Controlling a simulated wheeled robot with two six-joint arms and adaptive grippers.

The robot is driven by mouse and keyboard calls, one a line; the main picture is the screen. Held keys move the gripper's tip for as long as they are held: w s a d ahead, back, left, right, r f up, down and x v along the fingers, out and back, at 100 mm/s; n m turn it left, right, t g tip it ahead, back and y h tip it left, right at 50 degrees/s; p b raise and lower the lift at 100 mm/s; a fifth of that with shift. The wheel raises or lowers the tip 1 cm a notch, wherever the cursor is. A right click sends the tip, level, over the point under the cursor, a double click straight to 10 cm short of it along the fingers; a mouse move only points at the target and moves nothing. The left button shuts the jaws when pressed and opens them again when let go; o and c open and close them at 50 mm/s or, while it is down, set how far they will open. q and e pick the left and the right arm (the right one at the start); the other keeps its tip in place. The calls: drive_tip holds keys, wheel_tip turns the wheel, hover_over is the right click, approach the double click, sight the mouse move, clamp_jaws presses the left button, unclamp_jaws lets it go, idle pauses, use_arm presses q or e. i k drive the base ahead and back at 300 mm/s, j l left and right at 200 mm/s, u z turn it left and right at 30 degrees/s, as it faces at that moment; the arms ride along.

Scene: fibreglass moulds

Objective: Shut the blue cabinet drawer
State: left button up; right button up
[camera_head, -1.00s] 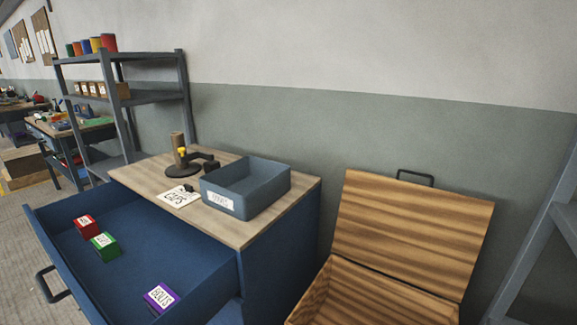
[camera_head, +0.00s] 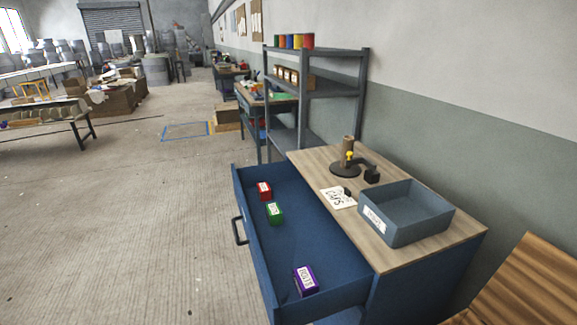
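The blue cabinet (camera_head: 425,285) stands against the wall at the lower right, with a wooden top. Its blue drawer (camera_head: 305,238) is pulled well out to the left. A dark handle (camera_head: 239,231) is on the drawer's front. Inside the drawer lie a red box (camera_head: 264,191), a green box (camera_head: 275,214) and a purple box (camera_head: 305,281), each with a white label. Neither of my grippers is in view.
On the cabinet top (camera_head: 393,256) are a blue-grey bin (camera_head: 405,212), a white card (camera_head: 338,197) and a dark stand (camera_head: 346,168). A grey shelf (camera_head: 316,91) stands behind. A wooden crate lid (camera_head: 530,285) is at the lower right. The floor (camera_head: 130,230) left of the drawer is clear.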

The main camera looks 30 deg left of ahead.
sight(290, 218)
drive_tip(key=j+u, duration=0.15)
drive_tip(key=u, duration=0.25)
drive_tip(key=j+u, duration=0.2)
drive_tip(key=u, duration=0.2)
drive_tip(key=i+j+u, duration=0.1)
drive_tip(key=u, duration=0.3)
